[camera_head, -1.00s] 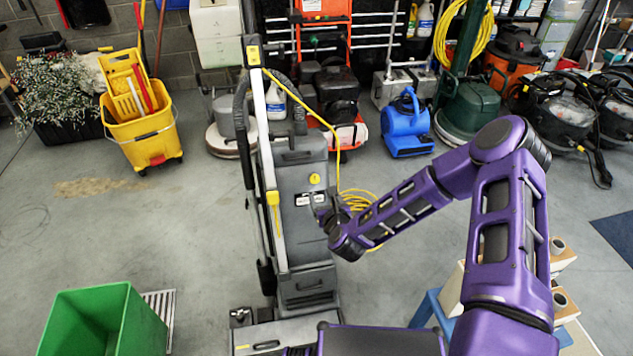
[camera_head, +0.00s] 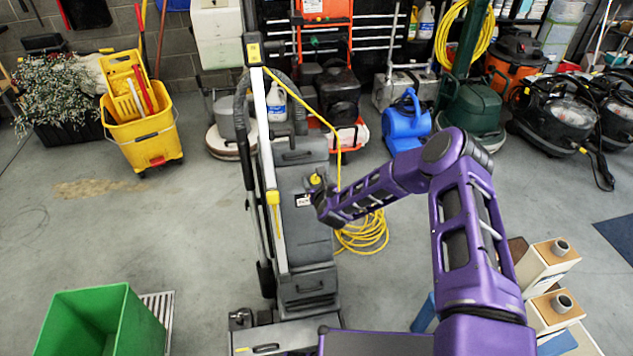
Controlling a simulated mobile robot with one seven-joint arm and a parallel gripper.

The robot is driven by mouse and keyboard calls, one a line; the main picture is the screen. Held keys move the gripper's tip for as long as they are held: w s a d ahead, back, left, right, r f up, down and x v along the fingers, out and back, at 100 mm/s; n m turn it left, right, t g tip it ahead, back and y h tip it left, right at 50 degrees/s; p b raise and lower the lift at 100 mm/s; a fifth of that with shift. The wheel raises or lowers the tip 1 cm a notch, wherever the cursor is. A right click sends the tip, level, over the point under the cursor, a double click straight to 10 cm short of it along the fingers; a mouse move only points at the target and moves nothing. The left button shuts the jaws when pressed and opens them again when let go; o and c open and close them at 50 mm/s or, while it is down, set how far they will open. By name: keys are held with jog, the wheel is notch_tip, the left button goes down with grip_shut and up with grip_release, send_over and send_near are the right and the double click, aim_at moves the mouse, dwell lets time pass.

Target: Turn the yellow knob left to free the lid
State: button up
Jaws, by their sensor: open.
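The yellow knob (camera_head: 315,180) is on the upper front of the grey upright floor machine (camera_head: 300,235). My gripper (camera_head: 317,188) is at the knob, at the end of my purple arm. Its dark fingers overlap the knob's lower part in the picture and hide some of it. It is open; I cannot tell whether the fingers are around the knob or just in front of it. The lid (camera_head: 302,160) is the grey upper part of the machine, with a handle slot near its top, and it looks closed.
A green bin (camera_head: 125,325) stands at the lower left and a yellow mop bucket (camera_head: 145,135) at the back left. A coiled yellow cable (camera_head: 365,235) lies behind my forearm. Wooden-topped white boxes (camera_head: 550,258) stand at the right.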

grip_shut()
jog(key=shift+n, duration=0.3)
jog(key=n+b, duration=0.1)
jog(key=n, duration=0.1)
jog(key=shift+n, duration=0.3)
jog(key=n, duration=0.5)
jog(key=shift+h, duration=0.3)
jog(key=n, duration=0.4)
jog(key=shift+n, duration=0.3)
jog(key=n, duration=0.4)
jog(key=shift+n+t, duration=0.3)
